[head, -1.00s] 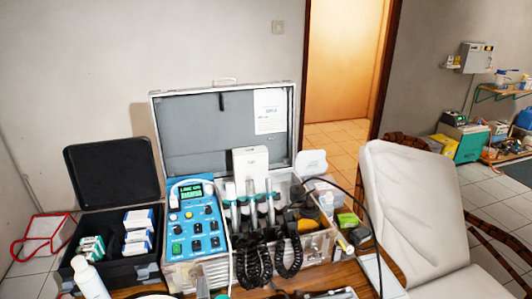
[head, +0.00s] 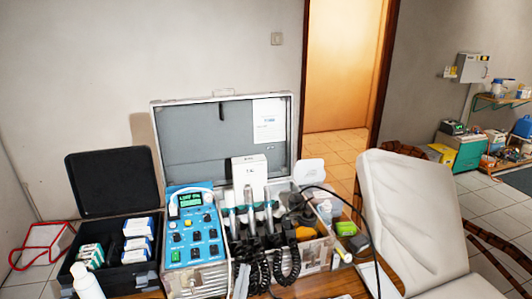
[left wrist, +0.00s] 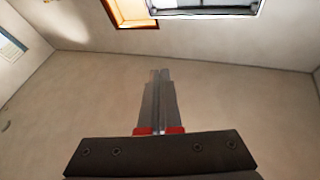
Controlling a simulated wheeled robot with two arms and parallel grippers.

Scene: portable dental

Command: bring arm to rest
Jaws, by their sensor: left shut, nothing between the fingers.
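My left gripper shows in the left wrist view (left wrist: 160,72) with its two grey fingers together and nothing between them. My right gripper is in neither view.
On the wooden table (head: 345,285) stand a blue control unit (head: 194,228), a black box (head: 110,180) with small cartons, a white bottle (head: 87,283) and handpieces with black coiled cords (head: 260,272). A white padded chair (head: 405,215) stands at right. The air above the table is clear.

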